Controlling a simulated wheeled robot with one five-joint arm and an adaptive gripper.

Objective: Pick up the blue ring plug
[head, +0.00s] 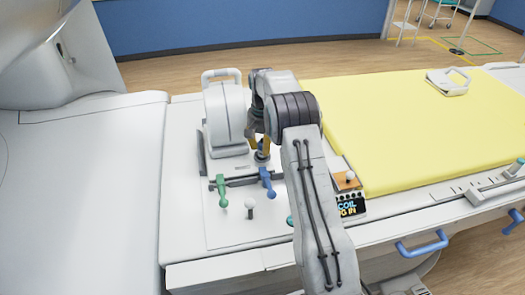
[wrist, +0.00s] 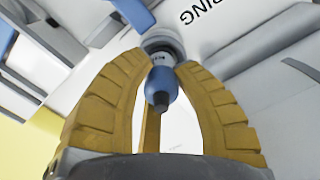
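The blue ring plug (wrist: 161,88) shows in the wrist view as a rounded blue body with a dark tip, at a round grey socket (wrist: 160,45). My gripper (wrist: 163,66) is around it, with one yellow finger on each side. Pale gaps show between the plug's body and the fingers, so the gripper looks open; contact near the fingertips is hard to judge. In the head view my gripper (head: 262,153) is low over the white panel (head: 222,228), behind the blue lever, and mostly hides the plug.
A white housing with a handle (head: 225,115) stands to the left. A yellow mat (head: 410,130) lies right. The white surface farther left is clear.

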